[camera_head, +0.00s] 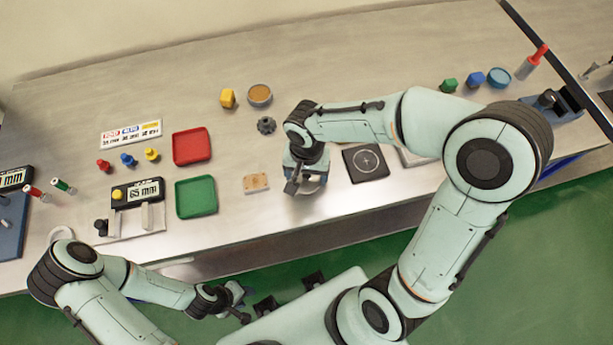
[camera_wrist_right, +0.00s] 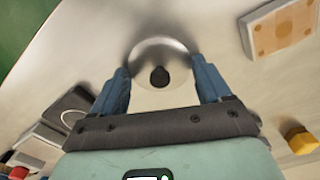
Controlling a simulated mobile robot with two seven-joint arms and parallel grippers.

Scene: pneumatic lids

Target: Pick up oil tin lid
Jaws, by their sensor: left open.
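A round silver lid with a dark knob (camera_wrist_right: 160,76) lies between the two blue fingers of my right gripper (camera_wrist_right: 163,85) in the right wrist view. The fingers stand apart on either side of the knob, and I see no finger touching it. In the head view the right gripper (camera_head: 304,180) points down over the near part of the bench and mostly hides the lid (camera_head: 312,187). My left gripper (camera_head: 240,304) is open and empty, low in front of the bench.
A wooden block (camera_head: 256,183) lies left of the right gripper, and a black square plate (camera_head: 366,163) lies to its right. Red (camera_head: 192,146) and green (camera_head: 196,197) trays stand further left. A brown-topped round container (camera_head: 260,95) and yellow block (camera_head: 228,98) stand behind.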

